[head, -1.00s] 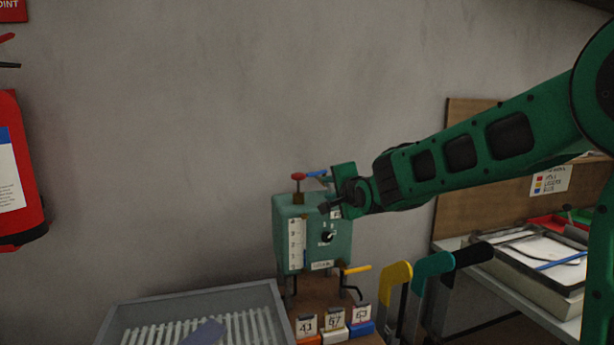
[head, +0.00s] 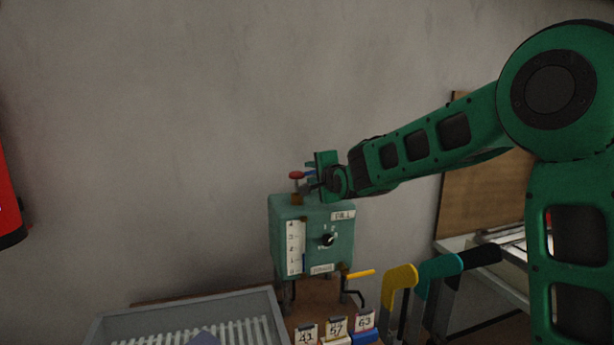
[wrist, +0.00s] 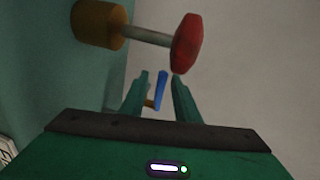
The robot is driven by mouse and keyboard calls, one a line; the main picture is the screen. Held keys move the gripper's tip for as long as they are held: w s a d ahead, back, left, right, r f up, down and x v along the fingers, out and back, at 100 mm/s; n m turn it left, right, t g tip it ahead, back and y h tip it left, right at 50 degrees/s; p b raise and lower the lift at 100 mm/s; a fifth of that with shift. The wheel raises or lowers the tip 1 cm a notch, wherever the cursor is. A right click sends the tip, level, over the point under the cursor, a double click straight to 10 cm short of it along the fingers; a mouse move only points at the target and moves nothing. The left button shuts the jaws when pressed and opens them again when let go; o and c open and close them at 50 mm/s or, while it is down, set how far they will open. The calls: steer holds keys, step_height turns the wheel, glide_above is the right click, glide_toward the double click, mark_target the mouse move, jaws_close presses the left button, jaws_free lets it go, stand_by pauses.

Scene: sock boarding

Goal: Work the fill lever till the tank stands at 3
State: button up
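The tank is a teal box (head: 338,258) on the bench, with a numbered white scale (head: 293,247) on its front. A dark blue column (head: 303,263) beside the scale covers its lower part; the exact reading is too small to tell. A red-knobbed lever (head: 297,175) stands on top and shows large in the wrist view (wrist: 187,44). A blue-handled lever (wrist: 161,89) appears between my fingers in the wrist view; I cannot tell whether they touch it. My gripper (wrist: 160,76) is open, above the tank and just right of the red knob. Which lever is the fill lever is unclear.
A black dial (head: 327,240) is on the tank front and a yellow-handled crank (head: 359,273) at its lower right. A grey ribbed tray (head: 186,303) stands at front left. Numbered blocks (head: 335,332) and yellow, teal and black handles (head: 400,276) stand at front right.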

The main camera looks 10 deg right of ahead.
steer(key=shift+x, duration=2)
jaws_close()
